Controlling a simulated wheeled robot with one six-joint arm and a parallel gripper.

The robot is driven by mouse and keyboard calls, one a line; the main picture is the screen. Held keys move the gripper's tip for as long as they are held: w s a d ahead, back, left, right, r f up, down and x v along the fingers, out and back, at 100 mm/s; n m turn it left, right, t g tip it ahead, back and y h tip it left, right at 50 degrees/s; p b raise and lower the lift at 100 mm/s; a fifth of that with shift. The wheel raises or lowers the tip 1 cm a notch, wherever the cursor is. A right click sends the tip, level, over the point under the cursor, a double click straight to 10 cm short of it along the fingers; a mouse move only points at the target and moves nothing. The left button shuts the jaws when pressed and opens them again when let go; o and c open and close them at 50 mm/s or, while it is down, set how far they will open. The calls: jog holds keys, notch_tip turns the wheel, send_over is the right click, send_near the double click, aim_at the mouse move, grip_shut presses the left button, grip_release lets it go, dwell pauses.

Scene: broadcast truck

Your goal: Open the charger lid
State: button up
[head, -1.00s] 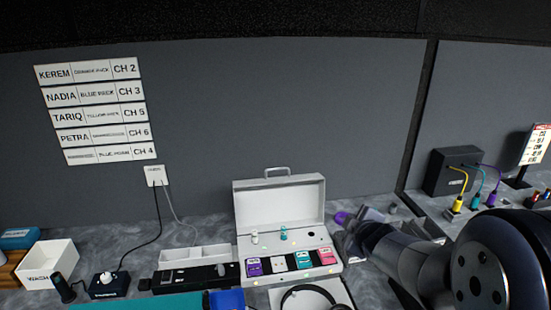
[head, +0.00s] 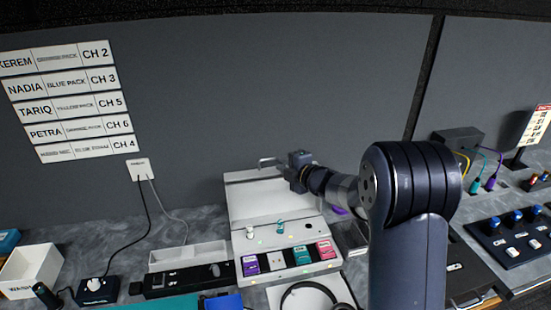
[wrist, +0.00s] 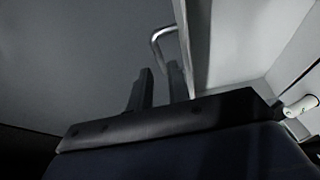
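The white charger case stands on the counter, its lid (head: 262,202) raised against the wall side. A grey handle (head: 267,161) is on the lid's top edge; it also shows in the wrist view (wrist: 160,38). My gripper (head: 286,168) is at the lid's top right, beside the handle. In the wrist view the two dark fingers (wrist: 158,88) are apart with nothing seen between them, and the handle lies just beyond their tips. Whether they touch the lid is unclear. The charger base (head: 292,270) holds purple, white, teal and pink packs, with small white and teal cylinders behind.
Headphones (head: 308,296) lie in front of the charger. A white tray (head: 188,254) and a black strip (head: 185,280) are left of it. A black box with cables (head: 458,141) and a control panel (head: 515,238) are at right. A grey wall stands behind.

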aim_at(272, 159)
jog(key=shift+p+x, duration=0.4)
jog(key=shift+x, duration=1.55)
grip_shut()
